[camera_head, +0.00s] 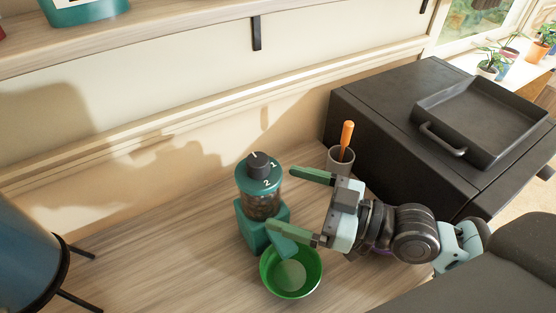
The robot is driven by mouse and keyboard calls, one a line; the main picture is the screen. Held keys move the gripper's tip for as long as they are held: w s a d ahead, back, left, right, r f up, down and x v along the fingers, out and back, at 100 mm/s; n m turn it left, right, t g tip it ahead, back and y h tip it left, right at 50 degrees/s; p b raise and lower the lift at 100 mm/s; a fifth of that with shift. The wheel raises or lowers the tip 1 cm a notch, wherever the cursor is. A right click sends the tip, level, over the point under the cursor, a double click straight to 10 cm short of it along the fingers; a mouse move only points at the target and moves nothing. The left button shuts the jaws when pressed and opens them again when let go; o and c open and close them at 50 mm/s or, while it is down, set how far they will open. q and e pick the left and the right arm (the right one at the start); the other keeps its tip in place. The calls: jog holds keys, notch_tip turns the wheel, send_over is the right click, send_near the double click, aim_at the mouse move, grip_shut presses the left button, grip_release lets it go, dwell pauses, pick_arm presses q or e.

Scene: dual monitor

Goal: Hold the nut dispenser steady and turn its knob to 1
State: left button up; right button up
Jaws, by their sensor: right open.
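The nut dispenser (262,201) stands upright on the wooden counter, with a green base and a clear middle holding dark contents. My right gripper (301,204) is open and empty, just right of the dispenser, with one finger behind and one in front, near the spout. I cannot tell whether it touches. My left gripper is not in view.
A grey cup (340,160) with an orange-handled tool stands behind my right gripper. A large dark box (390,110) with a black tray (478,122) on top fills the right. A blue container (25,255) on dark legs stands at left; the counter between is clear.

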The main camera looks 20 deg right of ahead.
aim_at(259, 185)
jog(key=shift+w, duration=0.3)
jog(key=shift+s+r, duration=0.15)
jog(key=shift+s, duration=0.05)
jog(key=shift+w+a, duration=0.1)
jog(key=shift+a, duration=0.1)
jog(key=p+x, duration=0.1)
jog(key=x, duration=0.5)
jog(key=shift+w+p, duration=0.1)
jog(key=shift+p, duration=0.2)
jog(key=shift+w+a, duration=0.4)
jog(key=shift+a, duration=0.05)
jog(key=c, duration=1.8)
